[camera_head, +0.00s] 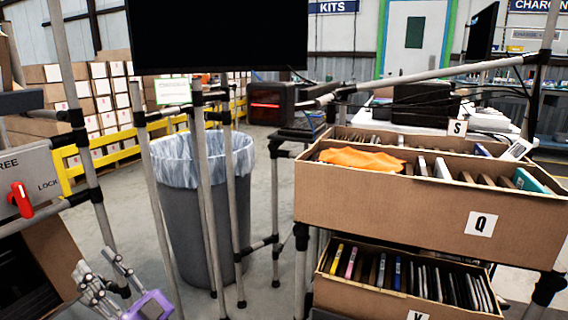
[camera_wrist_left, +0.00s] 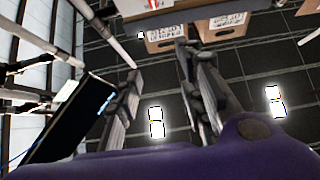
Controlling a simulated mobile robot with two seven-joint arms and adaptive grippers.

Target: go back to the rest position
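My left gripper (camera_head: 96,262) is low at the left of the head view, with its purple wrist at the bottom edge. Its two grey fingers stand apart with nothing between them. In the left wrist view the fingers of this gripper (camera_wrist_left: 158,62) are spread and empty, pointing up toward the ceiling. My right gripper is in neither view.
A carton marked Q (camera_head: 400,206) and a lower carton marked K (camera_head: 385,302) stand tilted on a rack at right. A grey bin (camera_head: 188,215) with a clear liner stands mid-left. A red-handled panel (camera_head: 28,185) is close at left. Grey floor shows between.

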